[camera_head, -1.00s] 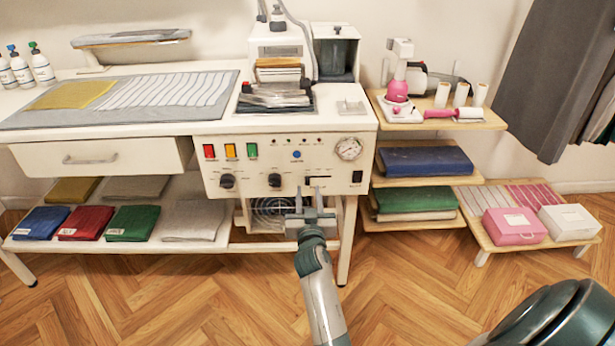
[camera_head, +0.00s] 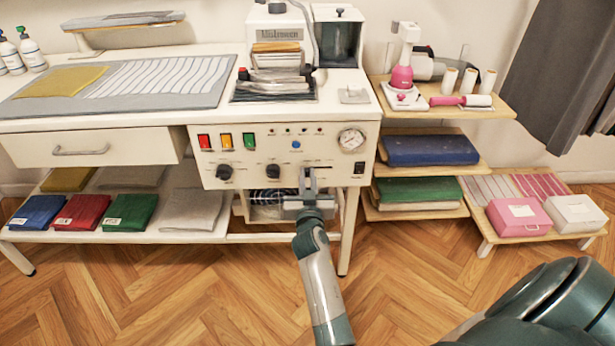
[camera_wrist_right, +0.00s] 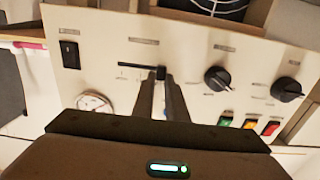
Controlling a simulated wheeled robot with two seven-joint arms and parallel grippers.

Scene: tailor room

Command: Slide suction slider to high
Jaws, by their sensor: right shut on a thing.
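The suction slider shows in the right wrist view as a dark slot with a small black knob (camera_wrist_right: 160,72). That view is turned over, and the knob stands at the slot's right end there. In the head view the slot (camera_head: 322,168) sits on the white control panel (camera_head: 232,184), mostly behind the gripper, with the knob at its left end. My right gripper (camera_head: 308,172) reaches up to the panel, its fingertips (camera_wrist_right: 160,80) shut on the knob. The fingers partly hide the knob. My left gripper is not in view.
Black dials (camera_head: 224,172), coloured switches (camera_head: 204,141), a round gauge (camera_head: 351,139) and a black rocker switch (camera_wrist_right: 69,54) share the panel. A shelf with a fan-like grille (camera_head: 268,197) lies below. Wooden shelves with folded cloth (camera_head: 428,150) stand to the right.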

